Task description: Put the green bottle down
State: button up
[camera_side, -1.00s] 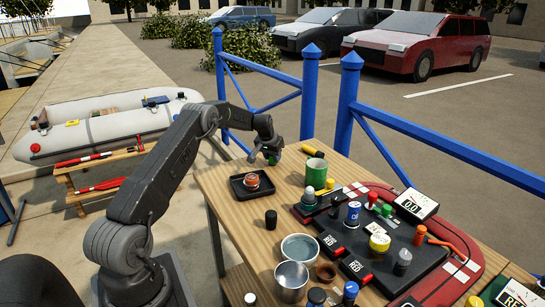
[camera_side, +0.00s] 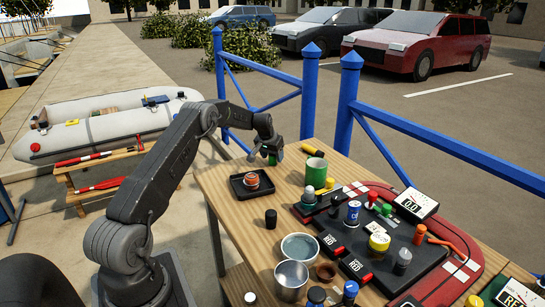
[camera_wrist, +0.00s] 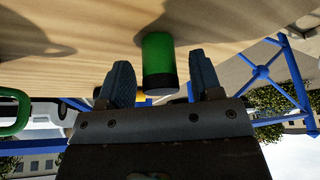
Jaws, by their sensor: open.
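The green bottle (camera_side: 273,160) is small in the side view, at the far left corner of the wooden table, under my gripper (camera_side: 269,153). In the wrist view the green bottle (camera_wrist: 158,58), with a dark end toward the camera, stands between the two blue-grey fingers of my gripper (camera_wrist: 161,82). A gap shows on each side of it, so the jaws are open around it, not shut on it. Its far end meets the pale wooden surface, where its shadow starts.
A black tray (camera_side: 239,192) with an orange-brown item is close in front. A green mug (camera_side: 316,172) and a yellow cylinder (camera_side: 310,149) stand to the right. Two cups (camera_side: 291,275) and a crowded switch panel (camera_side: 410,275) fill the near side. A blue railing (camera_side: 308,95) runs behind.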

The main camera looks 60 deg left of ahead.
jog(key=v, duration=1.1)
jog(key=s+d+r+m, duration=0.1)
jog(key=s+d+r, duration=0.2)
jog(key=d+r, duration=0.35)
jog(key=s+d+r+m+t, duration=0.15)
jog(key=d+r, duration=0.25)
jog(key=d, duration=0.6)
jog(key=s+d+r+m+g, duration=0.1)
jog(key=s+d+r, duration=0.3)
jog(key=d, duration=0.5)
jog(key=s+d+f+m+h, duration=0.1)
jog(key=s+d, duration=0.7)
jog(key=s, duration=0.2)
jog(key=s+d+m+t+h, duration=0.1)
jog(key=s+d, duration=0.7)
jog(key=s, duration=0.3)
jog(key=shift+s+f+m, duration=0.25)
jog(key=shift+f+m, duration=0.1)
jog(key=shift+d, duration=0.1)
